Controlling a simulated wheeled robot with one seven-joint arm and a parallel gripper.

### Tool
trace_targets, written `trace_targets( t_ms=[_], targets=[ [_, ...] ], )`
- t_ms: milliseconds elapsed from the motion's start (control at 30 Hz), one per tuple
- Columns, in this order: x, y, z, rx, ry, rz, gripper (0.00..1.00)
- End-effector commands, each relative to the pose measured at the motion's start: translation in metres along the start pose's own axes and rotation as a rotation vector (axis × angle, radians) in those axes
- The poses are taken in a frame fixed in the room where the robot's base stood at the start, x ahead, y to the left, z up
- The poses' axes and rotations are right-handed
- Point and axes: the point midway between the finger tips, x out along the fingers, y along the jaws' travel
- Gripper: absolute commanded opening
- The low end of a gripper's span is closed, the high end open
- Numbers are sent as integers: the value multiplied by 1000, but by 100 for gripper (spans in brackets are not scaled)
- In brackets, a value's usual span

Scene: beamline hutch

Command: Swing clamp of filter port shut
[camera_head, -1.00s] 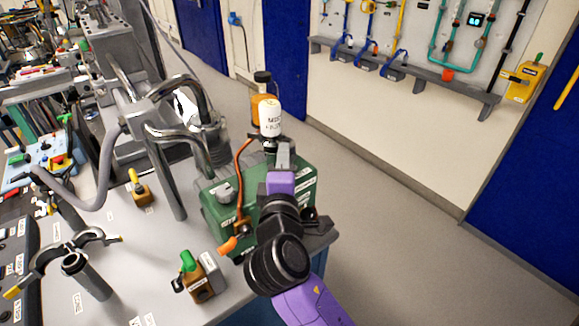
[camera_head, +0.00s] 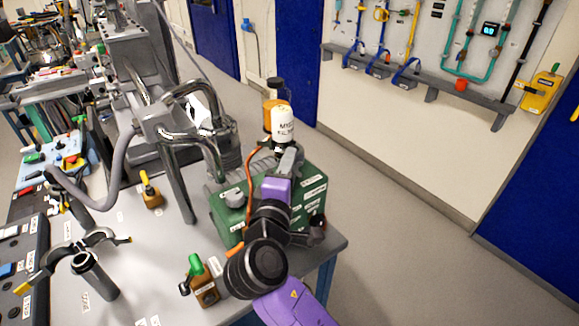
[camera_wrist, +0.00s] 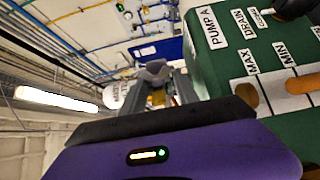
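A white bottle-shaped filter (camera_head: 284,124) with printed lettering, apparently "MIST FILTER", stands upright over the green pump (camera_head: 226,214). It also shows in the wrist view (camera_wrist: 113,96). Dark metal parts surround its foot; I cannot make out the port's clamp or how far it is open. My gripper (camera_head: 290,158) is right at the filter's foot, in front of it, and hides part of that joint. In the wrist view its grey fingers (camera_wrist: 155,74) point toward the filter's side. The gap between the fingertips is unclear, and no held thing can be made out.
An open two-jaw clamp (camera_head: 50,262) with yellow tips stands at the bench's left, beside a grey upright pipe (camera_head: 100,280). A brown block with a green knob (camera_head: 205,288) sits in front of the pump. Curved metal pipes (camera_head: 180,180) rise left of it. Floor to the right is clear.

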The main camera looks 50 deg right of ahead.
Motion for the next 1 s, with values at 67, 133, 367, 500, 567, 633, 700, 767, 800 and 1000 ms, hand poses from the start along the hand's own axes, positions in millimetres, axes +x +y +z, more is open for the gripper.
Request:
trace_targets(
  t_ms=[67,133,367,500,567,633,700,767,800,1000],
  targets=[
    [-5,0,-1,0,3,0,36],
    [-13,-1,-1,0,4,0,36],
    [-51,-2,-1,-1,5,-1,36],
    [-68,-2,-1,-1,4,-1,36],
    [-73,-2,-1,-1,3,-2,36],
    [-77,-1,-1,-1,3,-2,36],
    [-78,-1,-1,0,2,-1,36],
    [-78,-1,0,-1,1,-1,36],
    [-78,-1,0,-1,1,-1,36],
    [-78,-1,0,0,1,-1,19]
  ],
)
